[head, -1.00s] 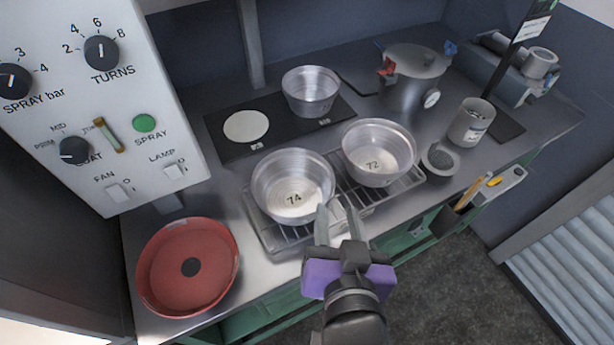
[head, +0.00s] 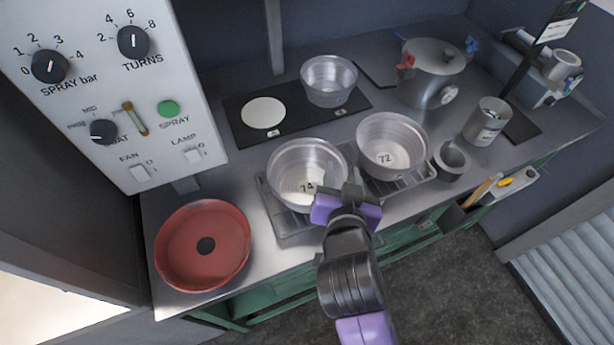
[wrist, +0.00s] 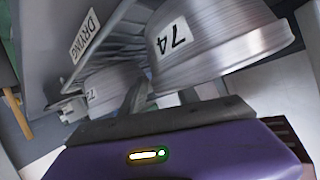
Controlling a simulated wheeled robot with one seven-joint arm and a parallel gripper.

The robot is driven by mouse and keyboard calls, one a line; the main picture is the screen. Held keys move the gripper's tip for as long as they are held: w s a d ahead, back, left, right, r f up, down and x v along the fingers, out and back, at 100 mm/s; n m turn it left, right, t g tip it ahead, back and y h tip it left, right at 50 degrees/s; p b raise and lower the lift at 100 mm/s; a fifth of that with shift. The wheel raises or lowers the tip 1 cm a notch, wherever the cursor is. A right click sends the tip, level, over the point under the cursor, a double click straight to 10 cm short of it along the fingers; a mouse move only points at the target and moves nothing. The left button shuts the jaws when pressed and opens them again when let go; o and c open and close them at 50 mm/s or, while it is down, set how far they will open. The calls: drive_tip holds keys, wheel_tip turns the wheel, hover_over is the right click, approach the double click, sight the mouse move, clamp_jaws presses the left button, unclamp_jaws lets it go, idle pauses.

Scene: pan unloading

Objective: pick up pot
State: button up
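A round metal pan marked 74 (head: 290,165) sits on the wire drying rack (head: 290,226); its side with the label fills the top of the wrist view (wrist: 225,45). A second metal pan marked 72 (head: 391,140) sits beside it on the rack. A lidded metal pot (head: 432,82) with red and blue handles stands at the back right. My gripper (head: 342,175) is open, its fingers at the right front side of pan 74. Whether the pan's wall lies between the fingers I cannot tell. My gripper hides part of that pan.
A third metal pan (head: 329,82) stands on the black hob beside a white disc (head: 263,113). A red round pan (head: 203,246) lies at the left front. A control panel (head: 110,100) rises at the left. A small grey cup (head: 451,162) and a labelled can (head: 487,122) stand right.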

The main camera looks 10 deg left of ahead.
drive_tip(key=shift+w+f, duration=0.2)
drive_tip(key=shift+w, duration=0.25)
clamp_jaws()
idle(1.1)
